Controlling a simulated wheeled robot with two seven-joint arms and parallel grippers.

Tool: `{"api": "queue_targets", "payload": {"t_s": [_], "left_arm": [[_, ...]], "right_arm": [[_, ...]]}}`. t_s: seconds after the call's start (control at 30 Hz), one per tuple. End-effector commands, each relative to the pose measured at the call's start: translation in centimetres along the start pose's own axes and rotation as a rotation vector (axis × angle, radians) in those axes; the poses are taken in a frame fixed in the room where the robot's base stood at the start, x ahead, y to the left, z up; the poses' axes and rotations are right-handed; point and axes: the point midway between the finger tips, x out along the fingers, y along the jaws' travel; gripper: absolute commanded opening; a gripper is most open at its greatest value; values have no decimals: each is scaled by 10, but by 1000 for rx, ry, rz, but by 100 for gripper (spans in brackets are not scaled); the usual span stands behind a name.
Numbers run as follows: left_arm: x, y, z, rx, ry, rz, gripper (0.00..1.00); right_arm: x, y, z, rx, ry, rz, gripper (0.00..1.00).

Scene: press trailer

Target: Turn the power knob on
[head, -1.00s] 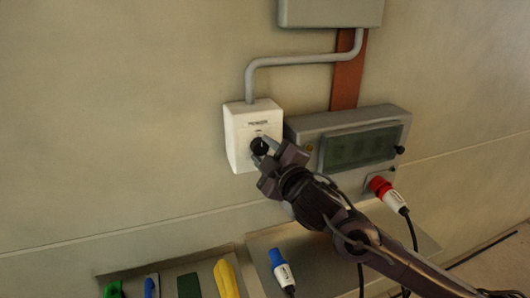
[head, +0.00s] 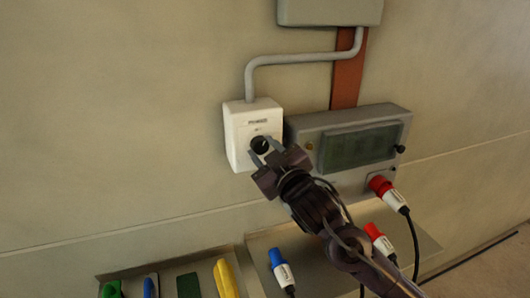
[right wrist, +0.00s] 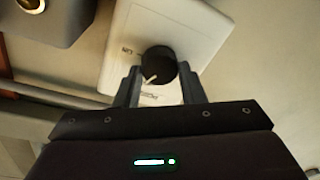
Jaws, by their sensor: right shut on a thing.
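The black round power knob (head: 259,145) sits on the front of a white box (head: 236,158) on the wall. My right gripper (head: 261,152) is at the knob, with its fingers on either side and shut on it. In the right wrist view the knob (right wrist: 159,66) shows between the two fingers (right wrist: 160,84), with a pale pointer line on its face. Lettering shows on the box face (right wrist: 205,32) beside the knob. My left gripper is not in view.
A grey panel box (head: 300,130) with a dark window is just right of the white box. A red plug (head: 380,186) and another red-and-white connector (head: 375,235) are below it. A shelf (head: 250,245) holds a blue connector (head: 277,258) and coloured items. A grey conduit (head: 290,61) runs above.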

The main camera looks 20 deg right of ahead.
Motion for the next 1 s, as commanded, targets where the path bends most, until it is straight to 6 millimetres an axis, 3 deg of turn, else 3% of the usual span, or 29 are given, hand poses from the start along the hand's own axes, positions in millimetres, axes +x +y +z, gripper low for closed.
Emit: {"api": "queue_targets", "payload": {"t_s": [1.0], "left_arm": [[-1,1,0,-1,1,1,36]], "right_arm": [[0,-4,3,917,58,93,13]]}}
